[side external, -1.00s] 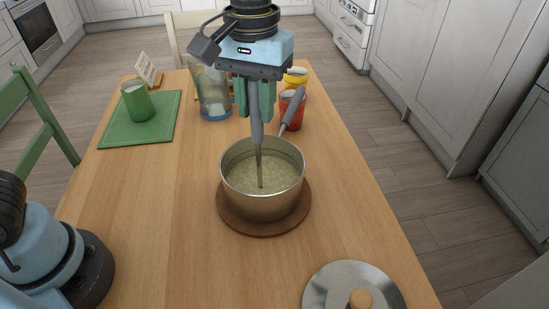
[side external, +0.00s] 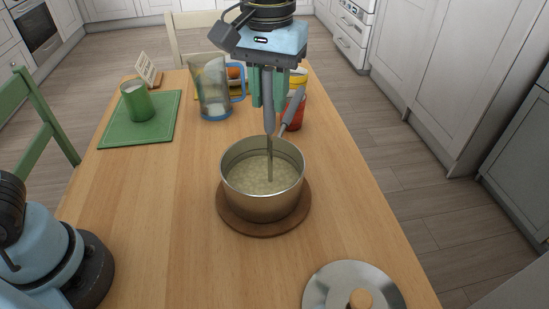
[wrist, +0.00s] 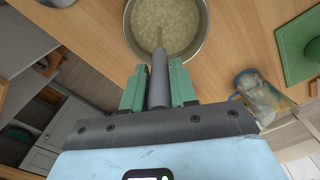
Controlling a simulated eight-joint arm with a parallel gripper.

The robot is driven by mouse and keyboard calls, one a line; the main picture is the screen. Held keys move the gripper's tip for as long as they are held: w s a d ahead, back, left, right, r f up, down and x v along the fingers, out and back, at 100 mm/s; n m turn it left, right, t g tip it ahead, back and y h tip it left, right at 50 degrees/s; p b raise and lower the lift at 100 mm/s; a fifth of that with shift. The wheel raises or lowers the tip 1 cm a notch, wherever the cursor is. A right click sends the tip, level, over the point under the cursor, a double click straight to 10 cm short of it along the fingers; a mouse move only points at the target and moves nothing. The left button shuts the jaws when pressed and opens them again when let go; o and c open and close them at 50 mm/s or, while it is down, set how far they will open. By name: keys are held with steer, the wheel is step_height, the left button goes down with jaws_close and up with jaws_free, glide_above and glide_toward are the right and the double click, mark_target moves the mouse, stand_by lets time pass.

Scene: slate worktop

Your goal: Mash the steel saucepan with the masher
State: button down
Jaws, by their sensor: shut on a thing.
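The steel saucepan (side external: 262,205) stands on a round wooden trivet (side external: 230,222), its grey handle pointing to the back right. It holds a pale, lumpy mash (side external: 255,177). My gripper (side external: 267,100) is above the pan's back rim, its green fingers shut on the grey handle of the masher (side external: 269,120). The masher is upright, with its thin shaft reaching down into the mash; its head is hidden in it. In the wrist view the masher's handle (wrist: 159,78) lies between the fingers and its shaft enters the saucepan (wrist: 128,28).
A steel lid (side external: 330,285) with a wooden knob lies front right. A clear jug (side external: 212,92) and a red cup (side external: 297,115) stand behind the pan. A green cup (side external: 137,102) stands on a green mat (side external: 165,125) at left. The table's left middle is clear.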

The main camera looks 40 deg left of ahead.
step_height(320, 180, down, 2)
steer(key=shift+f, duration=0.15)
steer(key=shift+r, duration=2.35)
steer(key=shift+a, duration=0.1)
steer(key=shift+s+a, duration=0.2)
steer(key=shift+a, duration=0.4)
steer(key=shift+s+a, duration=0.15)
steer(key=shift+a, duration=0.4)
steer(key=shift+f, duration=0.1)
